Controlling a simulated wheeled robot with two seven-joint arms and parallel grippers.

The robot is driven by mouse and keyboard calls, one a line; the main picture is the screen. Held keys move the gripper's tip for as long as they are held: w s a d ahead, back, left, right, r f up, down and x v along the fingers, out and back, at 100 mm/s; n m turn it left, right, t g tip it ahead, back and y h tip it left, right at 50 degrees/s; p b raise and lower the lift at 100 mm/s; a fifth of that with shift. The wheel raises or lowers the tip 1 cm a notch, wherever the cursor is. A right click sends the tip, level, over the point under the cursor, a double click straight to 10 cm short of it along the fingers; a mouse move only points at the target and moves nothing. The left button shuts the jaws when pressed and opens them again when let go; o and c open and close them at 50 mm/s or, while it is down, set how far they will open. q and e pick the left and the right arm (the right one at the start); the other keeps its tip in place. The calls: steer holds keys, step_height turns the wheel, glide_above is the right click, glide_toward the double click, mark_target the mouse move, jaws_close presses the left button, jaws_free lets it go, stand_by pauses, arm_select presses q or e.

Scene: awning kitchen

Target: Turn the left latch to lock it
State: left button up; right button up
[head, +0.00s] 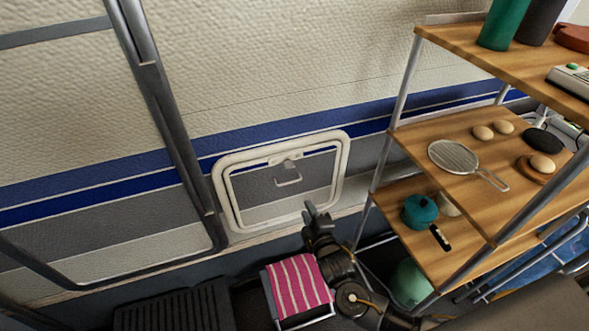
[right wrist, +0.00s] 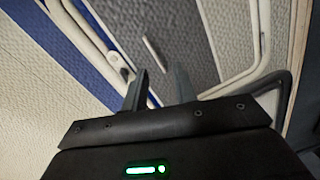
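A small hatch door (head: 315,180) with a rounded white frame (head: 222,190) is set in the trailer wall. Small pale latch hardware (head: 287,161) sits near the door's top edge, with a pale bar handle (head: 289,181) below it. I cannot tell separate left and right latches apart, or how they are turned. My right gripper (head: 318,210) is near the hatch's lower right corner, apart from the latch hardware. In the right wrist view its two fingers (right wrist: 161,88) are spread with nothing between them; the handle (right wrist: 155,55) shows beyond. My left gripper is not in view.
A wooden shelf rack (head: 455,185) with pans, eggs and jars stands close on the right. A dark metal post (head: 165,110) runs left of the hatch. The wall above the hatch is clear.

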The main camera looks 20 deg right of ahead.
steer(key=n+t, duration=0.1)
steer(key=t, duration=0.1)
glide_toward(286, 159)
steer(key=shift+y, duration=0.3)
steer(key=w, duration=0.5)
steer(key=shift+w+d+f, duration=0.2)
steer(key=shift+w+d, duration=0.1)
steer(key=shift+a+r, duration=0.1)
steer(key=shift+a, duration=0.05)
jaws_close()
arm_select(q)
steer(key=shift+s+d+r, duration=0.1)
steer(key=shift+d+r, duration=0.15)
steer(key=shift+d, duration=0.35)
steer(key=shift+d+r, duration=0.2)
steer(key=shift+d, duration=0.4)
